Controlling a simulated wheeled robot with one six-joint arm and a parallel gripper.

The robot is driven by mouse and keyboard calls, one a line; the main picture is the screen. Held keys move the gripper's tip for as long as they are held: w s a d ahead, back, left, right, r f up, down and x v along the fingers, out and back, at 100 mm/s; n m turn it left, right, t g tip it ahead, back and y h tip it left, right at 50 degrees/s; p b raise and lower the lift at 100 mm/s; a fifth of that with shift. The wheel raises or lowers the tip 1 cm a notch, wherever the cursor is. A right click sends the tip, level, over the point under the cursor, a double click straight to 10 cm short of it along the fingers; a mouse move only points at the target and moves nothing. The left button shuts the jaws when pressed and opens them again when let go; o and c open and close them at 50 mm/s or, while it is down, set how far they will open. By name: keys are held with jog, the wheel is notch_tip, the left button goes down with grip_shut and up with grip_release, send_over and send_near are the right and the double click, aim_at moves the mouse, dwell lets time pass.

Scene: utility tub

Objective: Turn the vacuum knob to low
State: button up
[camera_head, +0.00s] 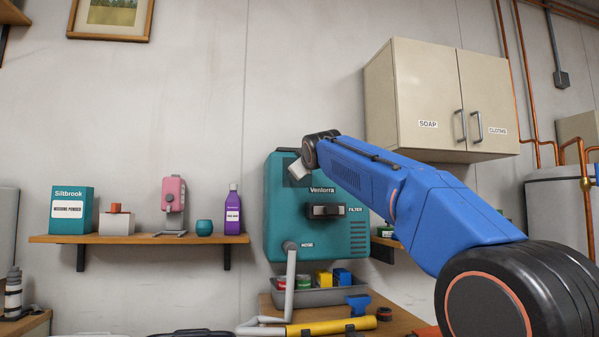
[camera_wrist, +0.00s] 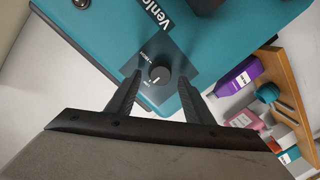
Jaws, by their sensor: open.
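The vacuum is a teal wall unit (camera_head: 285,215) labelled "Venlorra", with a dark handle (camera_head: 326,211) on its front. In the wrist view its teal face (camera_wrist: 240,42) fills the upper middle. A round dark knob (camera_wrist: 159,75) with a pale pointer line sits on a grey plate there; the small print beside it is not legible. My gripper (camera_wrist: 160,84) is open, its two black fingers on either side of the knob in that view. I cannot tell whether they touch it. In the head view my gripper (camera_head: 298,171) is at the unit's upper left and hides the knob.
A shelf (camera_head: 150,239) on the left holds a Siltbrook box (camera_head: 72,203), a pink device (camera_head: 173,203) and a purple bottle (camera_head: 233,203). A grey hose (camera_head: 291,275) hangs below the unit, near a grey tray (camera_head: 312,297). A cabinet (camera_head: 420,85) is at upper right.

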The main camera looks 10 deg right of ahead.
jog(key=s+r, duration=0.1)
jog(key=s, duration=1.4)
jog(key=shift+s, duration=0.3)
jog(key=s+d+f+m+g, duration=0.1)
jog(key=s+d+f+g, duration=0.1)
jog(key=s+f, duration=0.65)
jog(key=s+d+f+m+g, duration=0.2)
jog(key=s+f, duration=0.1)
jog(key=f, duration=1.1)
jog(key=s+d+f+m+g, duration=0.1)
jog(key=s+d+f+g, duration=0.2)
jog(key=s+f, duration=0.55)
jog(key=s+f+m+g, duration=0.1)
jog(key=s+f, duration=0.5)
jog(key=f, duration=0.4)
jog(key=s+f+m+g, duration=0.1)
jog(key=s+f+g, duration=0.1)
jog(key=s+f, duration=0.5)
jog(key=s+f+m+g, duration=0.1)
jog(key=s+f, duration=0.5)
jog(key=f, duration=0.9)
jog(key=shift+s+d+m+g, duration=0.15)
jog(key=shift+s+m+g, duration=0.2)
jog(key=shift+g, duration=0.35)
